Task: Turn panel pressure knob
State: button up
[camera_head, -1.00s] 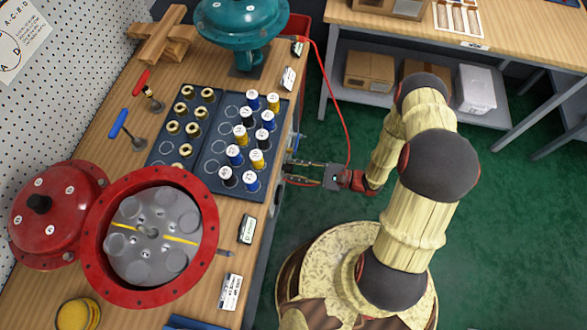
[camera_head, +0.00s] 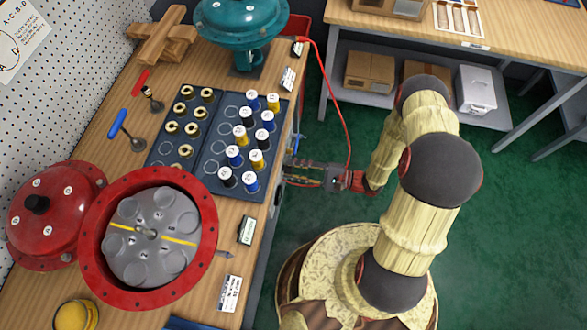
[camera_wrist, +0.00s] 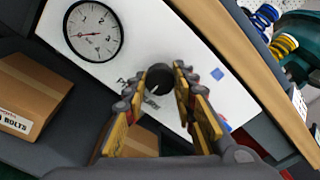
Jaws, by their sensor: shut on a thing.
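In the wrist view, a round black knob (camera_wrist: 158,80) sits on the white panel (camera_wrist: 203,72), with a white line on its face. My gripper (camera_wrist: 165,88) has its fingertips on both sides of the knob and is shut on it. Printed text beside the knob is partly hidden by a finger. A round gauge (camera_wrist: 93,31) with a white face is on the same panel, to the upper left. In the head view, my gripper (camera_head: 292,172) reaches the bench's right side; the knob is hidden there.
A red round housing (camera_head: 203,209) with a grey lobed plate (camera_head: 165,217) stands open on the bench. A dark tray (camera_head: 215,148) of several cylinders is near the bench edge. A red hose (camera_head: 345,118) hangs close to my gripper. Green floor is clear at right.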

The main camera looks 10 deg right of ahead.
jog(key=o, duration=1.2)
jog(key=shift+c, duration=0.2)
jog(key=shift+d, duration=0.15)
jog(key=v, duration=1.1)
jog(key=shift+s+d, duration=0.2)
jog(key=shift+d, duration=0.15)
